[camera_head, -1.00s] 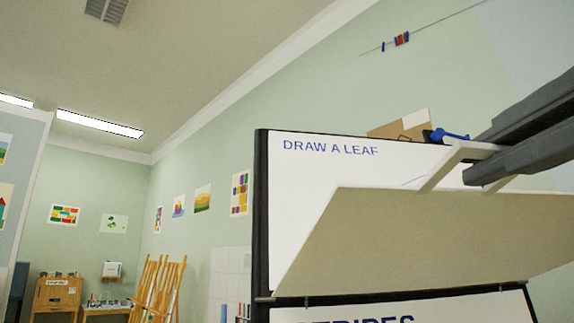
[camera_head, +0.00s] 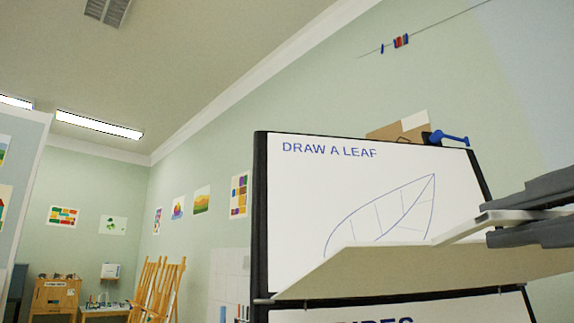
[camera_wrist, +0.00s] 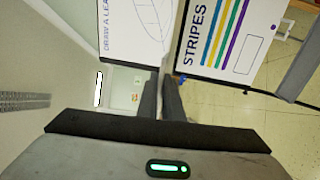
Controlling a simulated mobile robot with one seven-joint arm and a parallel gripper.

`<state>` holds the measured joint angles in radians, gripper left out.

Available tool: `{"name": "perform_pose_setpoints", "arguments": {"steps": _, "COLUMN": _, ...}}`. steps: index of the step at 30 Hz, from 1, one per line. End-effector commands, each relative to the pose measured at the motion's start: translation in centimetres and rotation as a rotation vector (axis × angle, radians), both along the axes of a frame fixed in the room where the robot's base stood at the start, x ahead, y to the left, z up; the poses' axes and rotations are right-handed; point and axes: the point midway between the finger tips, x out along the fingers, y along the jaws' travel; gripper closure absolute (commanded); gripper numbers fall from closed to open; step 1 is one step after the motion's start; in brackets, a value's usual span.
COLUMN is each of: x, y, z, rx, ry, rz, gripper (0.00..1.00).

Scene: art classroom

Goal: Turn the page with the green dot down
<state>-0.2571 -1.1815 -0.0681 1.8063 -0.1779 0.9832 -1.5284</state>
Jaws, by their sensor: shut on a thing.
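The flip board (camera_head: 262,200) has a black frame. Its upper sheet (camera_head: 300,210) reads "DRAW A LEAF" above a leaf outline. A pale page (camera_head: 410,270) hangs from the hinge at mid-board and juts out toward me, tilted and seen nearly edge-on. My gripper (camera_head: 486,223) is shut on the white tab (camera_head: 455,232) of this page, at the right. No green dot shows on the visible side of the page. Below the hinge, the lower sheet (camera_head: 450,312) shows part of "STRIPES"; in the wrist view its coloured stripes (camera_wrist: 222,35) show.
A blue clamp-like piece (camera_head: 450,138) sits on the board's top edge, with a brown board behind it. Wooden easels (camera_head: 155,285) and a small cabinet (camera_head: 55,298) stand far left. The space left of the board looks free.

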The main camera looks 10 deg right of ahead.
Motion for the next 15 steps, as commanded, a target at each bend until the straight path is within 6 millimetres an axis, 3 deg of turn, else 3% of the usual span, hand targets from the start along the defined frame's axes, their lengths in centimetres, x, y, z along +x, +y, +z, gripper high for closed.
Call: {"name": "perform_pose_setpoints", "arguments": {"steps": 15, "x": -0.9, "y": -0.1, "z": -4.6, "rx": 0.000, "ry": 0.001, "rz": 0.000, "gripper": 1.00}}
